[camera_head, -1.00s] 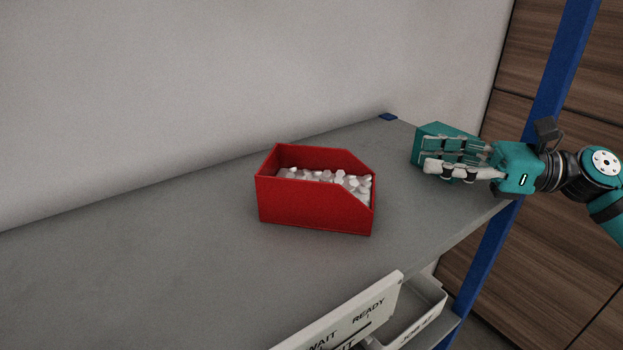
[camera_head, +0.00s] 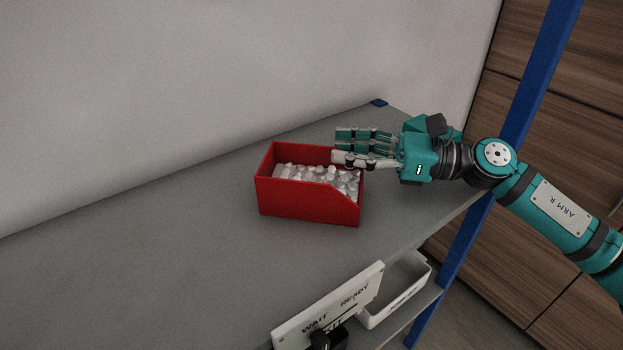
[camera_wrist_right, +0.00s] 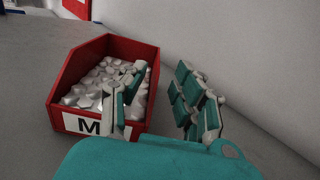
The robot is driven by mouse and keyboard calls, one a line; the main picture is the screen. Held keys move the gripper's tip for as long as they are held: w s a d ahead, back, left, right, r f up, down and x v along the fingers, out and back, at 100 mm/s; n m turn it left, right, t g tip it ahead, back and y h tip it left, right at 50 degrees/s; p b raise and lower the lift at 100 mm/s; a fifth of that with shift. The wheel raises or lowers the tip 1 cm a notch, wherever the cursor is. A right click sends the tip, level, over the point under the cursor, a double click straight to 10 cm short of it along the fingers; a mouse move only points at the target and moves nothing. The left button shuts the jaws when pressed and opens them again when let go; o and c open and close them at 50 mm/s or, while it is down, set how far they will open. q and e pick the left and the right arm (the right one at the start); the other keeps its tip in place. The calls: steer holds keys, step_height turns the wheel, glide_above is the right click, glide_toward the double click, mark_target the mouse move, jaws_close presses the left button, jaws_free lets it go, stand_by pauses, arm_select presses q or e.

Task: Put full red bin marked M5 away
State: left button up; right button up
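A red bin (camera_head: 308,201) full of white pieces stands upright on the grey shelf (camera_head: 200,260). In the right wrist view the bin (camera_wrist_right: 60,89) shows a white label starting with "M"; the rest of the label is hidden behind a finger. My right gripper (camera_head: 345,147) is at the bin's right end, fingers pointing left. In the right wrist view my right gripper (camera_wrist_right: 160,100) has its fingers spread apart, one over the bin's opening and the others outside the wall toward the back. I cannot tell whether a finger touches the bin. My left gripper is not in view.
A pale wall (camera_head: 150,90) closes off the back of the shelf. A blue upright post (camera_head: 538,75) stands at the right end. A white sign reading "WAIT" and "READY" (camera_head: 330,305) and a white bin (camera_head: 400,290) are below the front edge. The shelf's left part is clear.

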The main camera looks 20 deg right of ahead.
mark_target(317, 146)
steer(key=p+x, duration=0.2)
steer(key=x, duration=0.1)
steer(key=p+x, duration=0.2)
steer(key=shift+s+r, duration=0.15)
steer(key=shift+r, duration=0.1)
steer(key=shift+a+f, duration=0.15)
steer(key=shift+a, duration=0.05)
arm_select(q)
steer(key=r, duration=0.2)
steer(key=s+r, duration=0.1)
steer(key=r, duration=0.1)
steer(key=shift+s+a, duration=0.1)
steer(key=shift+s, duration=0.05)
arm_select(e)
steer(key=shift+d, duration=0.1)
jaws_close()
